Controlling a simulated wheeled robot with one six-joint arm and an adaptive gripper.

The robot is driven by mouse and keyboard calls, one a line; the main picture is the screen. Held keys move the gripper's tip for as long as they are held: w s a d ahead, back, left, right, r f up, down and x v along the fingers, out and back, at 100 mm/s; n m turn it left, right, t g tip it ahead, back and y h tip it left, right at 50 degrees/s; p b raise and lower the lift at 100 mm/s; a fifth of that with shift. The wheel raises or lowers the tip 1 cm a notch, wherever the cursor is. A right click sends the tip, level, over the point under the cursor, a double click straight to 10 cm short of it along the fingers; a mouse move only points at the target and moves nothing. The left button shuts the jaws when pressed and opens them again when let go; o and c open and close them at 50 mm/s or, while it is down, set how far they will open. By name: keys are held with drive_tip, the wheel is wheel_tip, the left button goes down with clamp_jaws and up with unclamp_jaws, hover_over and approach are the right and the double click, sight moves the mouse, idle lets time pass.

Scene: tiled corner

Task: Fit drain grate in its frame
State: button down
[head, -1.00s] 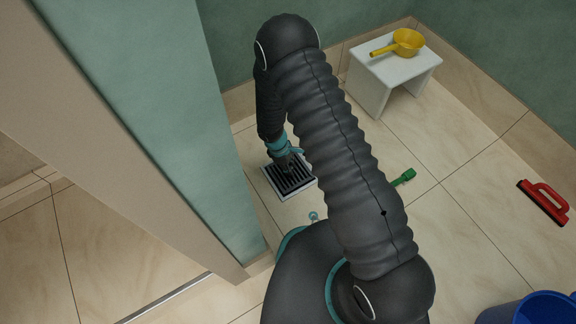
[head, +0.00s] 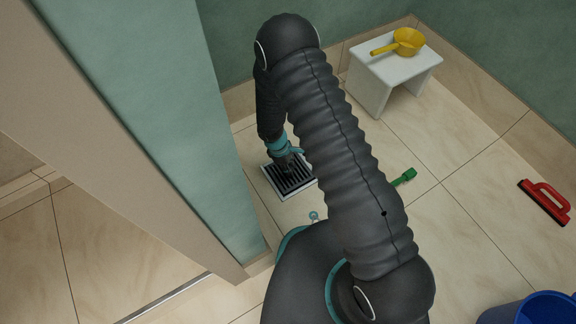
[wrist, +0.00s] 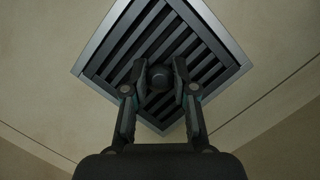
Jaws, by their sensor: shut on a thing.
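The drain grate (head: 287,178) is a dark square with parallel slots, seen at the floor drain left of my arm. In the wrist view the grate (wrist: 205,62) lies inside a light grey square frame (wrist: 228,38); its edges look parallel to the frame's. The frame (head: 306,196) also shows in the head view as a pale border in the floor. My gripper (wrist: 164,82) is shut on a round dark knob at the grate's middle, and it also shows from above in the head view (head: 288,163). Whether the grate sits fully flush cannot be told.
A green wall corner (head: 225,180) stands close left of the drain. A white stool (head: 390,75) with a yellow dipper (head: 407,42) stands at the back. A green-handled tool (head: 404,177), a red squeegee (head: 545,203) and a blue bucket (head: 530,311) are to the right.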

drive_tip(key=shift+f, duration=0.4)
idle(0.5)
drive_tip(key=c, duration=0.8)
unclamp_jaws()
drive_tip(key=shift+c, duration=0.2)
drive_tip(key=shift+o, duration=0.3)
drive_tip(key=o, duration=0.3)
drive_tip(key=shift+o, duration=0.2)
drive_tip(key=shift+w+r+p, duration=0.1)
drive_tip(key=shift+r+p, duration=2.35)
drive_tip(key=shift+r, duration=1.55)
